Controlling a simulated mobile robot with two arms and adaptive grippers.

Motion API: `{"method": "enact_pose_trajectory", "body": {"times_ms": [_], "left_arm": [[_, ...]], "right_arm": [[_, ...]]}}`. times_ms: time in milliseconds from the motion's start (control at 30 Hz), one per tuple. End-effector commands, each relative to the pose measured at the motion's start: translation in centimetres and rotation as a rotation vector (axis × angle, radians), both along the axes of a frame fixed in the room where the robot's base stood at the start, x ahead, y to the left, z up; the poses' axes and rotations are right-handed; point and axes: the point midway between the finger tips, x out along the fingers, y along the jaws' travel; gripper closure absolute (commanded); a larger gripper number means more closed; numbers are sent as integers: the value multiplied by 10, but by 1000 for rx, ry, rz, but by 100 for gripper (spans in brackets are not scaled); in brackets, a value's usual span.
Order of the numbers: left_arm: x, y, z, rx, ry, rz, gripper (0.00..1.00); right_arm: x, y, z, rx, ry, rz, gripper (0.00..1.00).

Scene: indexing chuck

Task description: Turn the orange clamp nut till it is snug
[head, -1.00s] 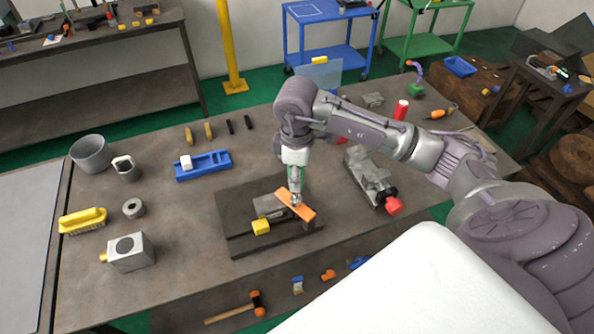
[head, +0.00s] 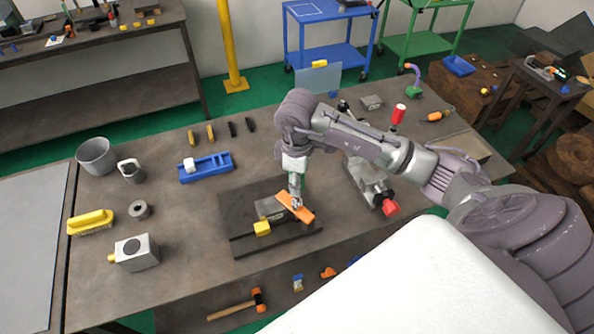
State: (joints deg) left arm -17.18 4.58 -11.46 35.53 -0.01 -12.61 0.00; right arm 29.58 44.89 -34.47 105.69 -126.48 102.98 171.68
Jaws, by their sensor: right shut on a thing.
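The orange clamp nut (head: 302,212) is a long orange bar lying slantwise on a dark square base plate (head: 236,207) on the workbench. My right gripper (head: 296,203) points straight down onto the bar's middle and is shut on it; the fingertips are small here and partly hide it. A grey metal piece (head: 268,206) and a yellow block (head: 262,228) sit on the plate to the left of the bar. Any thread or seat under the bar is hidden. My left gripper does not show.
A grey vise with a red end (head: 390,207) stands right of the plate, under my forearm. A blue holder (head: 206,167), a yellow brush (head: 90,222), a grey box (head: 136,253) and a grey cup (head: 96,156) lie to the left. Bare bench separates them from the plate.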

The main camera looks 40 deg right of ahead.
Motion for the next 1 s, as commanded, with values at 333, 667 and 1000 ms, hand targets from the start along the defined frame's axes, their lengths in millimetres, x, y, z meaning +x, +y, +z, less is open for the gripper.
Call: {"method": "enact_pose_trajectory", "body": {"times_ms": [333, 667, 1000], "left_arm": [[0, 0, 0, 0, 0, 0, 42], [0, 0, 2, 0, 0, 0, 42], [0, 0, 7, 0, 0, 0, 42]], "right_arm": [[0, 0, 0, 0, -1, 5, 100], [0, 0, 6, 0, -1, 60, 100], [0, 0, 15, 1, -1, 59, 100]]}}
